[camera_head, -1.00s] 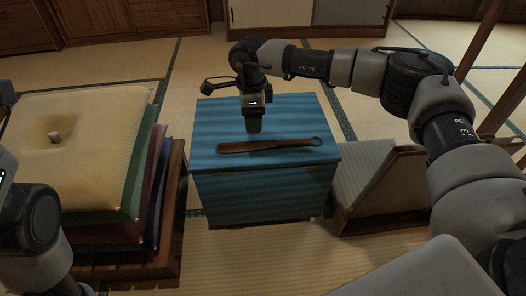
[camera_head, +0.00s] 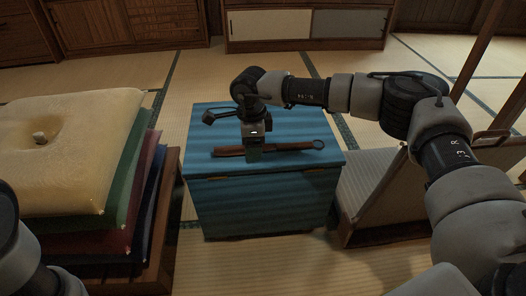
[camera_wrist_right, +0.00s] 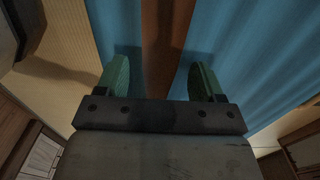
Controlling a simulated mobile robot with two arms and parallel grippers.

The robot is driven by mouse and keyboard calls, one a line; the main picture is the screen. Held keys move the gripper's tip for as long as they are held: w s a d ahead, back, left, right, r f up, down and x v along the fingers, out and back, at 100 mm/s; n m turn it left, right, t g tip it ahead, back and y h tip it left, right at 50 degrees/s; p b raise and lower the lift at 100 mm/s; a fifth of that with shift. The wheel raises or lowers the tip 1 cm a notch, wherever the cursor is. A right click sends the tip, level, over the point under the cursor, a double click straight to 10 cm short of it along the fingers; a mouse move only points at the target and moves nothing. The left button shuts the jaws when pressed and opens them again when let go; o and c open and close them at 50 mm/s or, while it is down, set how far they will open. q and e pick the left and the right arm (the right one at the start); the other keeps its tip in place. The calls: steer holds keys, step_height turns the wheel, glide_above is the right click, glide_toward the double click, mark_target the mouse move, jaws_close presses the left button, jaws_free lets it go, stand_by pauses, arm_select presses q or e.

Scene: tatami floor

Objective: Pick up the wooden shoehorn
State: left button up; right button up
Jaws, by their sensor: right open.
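The wooden shoehorn (camera_head: 288,147) is long, brown and flat, with a dark ring at its right end. It lies on top of the blue chest (camera_head: 205,125). My right gripper (camera_head: 254,155) points down over the middle of the shoehorn. In the right wrist view the shoehorn (camera_wrist_right: 165,45) runs between the two green fingertips of my right gripper (camera_wrist_right: 159,80), which are apart with a gap on each side of the wood. Whether the fingertips reach down beside it is hard to tell. My left arm shows at the lower left edge, but its gripper is out of view.
A stack of cushions (camera_head: 75,135) with a yellow one on top stands left of the chest on a wooden base. A low legless chair (camera_head: 385,190) stands close to the chest's right side. Open tatami floor (camera_head: 240,75) lies behind the chest.

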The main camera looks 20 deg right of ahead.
steer(key=c, duration=1.1)
steer(key=shift+r, duration=0.15)
